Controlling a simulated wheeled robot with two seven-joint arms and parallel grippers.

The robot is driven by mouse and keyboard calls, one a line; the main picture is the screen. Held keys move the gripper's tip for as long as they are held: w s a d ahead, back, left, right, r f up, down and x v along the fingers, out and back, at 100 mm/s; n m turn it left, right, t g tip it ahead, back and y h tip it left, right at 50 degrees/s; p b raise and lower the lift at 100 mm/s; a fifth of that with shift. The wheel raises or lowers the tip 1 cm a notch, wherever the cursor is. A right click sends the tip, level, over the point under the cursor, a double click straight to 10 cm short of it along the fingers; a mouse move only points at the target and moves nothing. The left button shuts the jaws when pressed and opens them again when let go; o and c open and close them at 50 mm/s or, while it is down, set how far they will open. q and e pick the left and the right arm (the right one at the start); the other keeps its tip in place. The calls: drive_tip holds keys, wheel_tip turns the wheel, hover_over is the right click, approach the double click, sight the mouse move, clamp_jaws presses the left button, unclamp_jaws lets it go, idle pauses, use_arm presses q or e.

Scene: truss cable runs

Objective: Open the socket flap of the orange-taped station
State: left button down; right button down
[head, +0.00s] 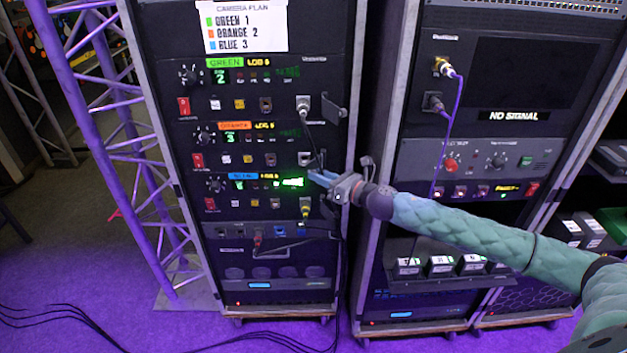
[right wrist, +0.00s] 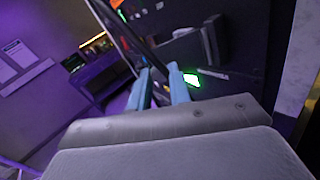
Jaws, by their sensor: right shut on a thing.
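The orange-taped station (head: 233,127) is the middle of three similar panels in the left rack. Its grey socket (head: 304,158) shows at the right end, just above my right gripper. My right gripper (head: 318,177) is at the rack's right side, its blue fingers pointing left. It is shut on a thin dark piece, which looks like the orange station's socket flap; the fingers mostly hide it. In the right wrist view the fingers (right wrist: 160,82) stand close to the dark panel, beside a bright green display (right wrist: 191,80). My left gripper is not in view.
The green-taped station (head: 225,63) above has a plugged socket (head: 303,104) and a flap (head: 333,109) standing open. A black cable hangs from that plug towards my gripper. The blue-taped station (head: 214,176) below has a yellow plug (head: 305,209). A purple truss (head: 125,140) stands left.

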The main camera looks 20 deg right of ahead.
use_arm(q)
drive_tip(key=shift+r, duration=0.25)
use_arm(e)
drive_tip(key=shift+r, duration=0.1)
drive_tip(key=c, duration=1.4)
unclamp_jaws()
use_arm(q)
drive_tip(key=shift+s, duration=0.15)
use_arm(e)
drive_tip(key=shift+o, duration=0.5)
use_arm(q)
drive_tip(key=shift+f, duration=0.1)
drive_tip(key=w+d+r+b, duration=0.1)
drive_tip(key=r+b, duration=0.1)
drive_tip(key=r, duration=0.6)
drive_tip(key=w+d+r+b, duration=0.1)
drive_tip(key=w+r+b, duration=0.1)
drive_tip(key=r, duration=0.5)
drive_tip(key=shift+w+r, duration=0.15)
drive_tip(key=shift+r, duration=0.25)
use_arm(e)
drive_tip(key=v, duration=0.7)
drive_tip(key=shift+s+d, duration=0.3)
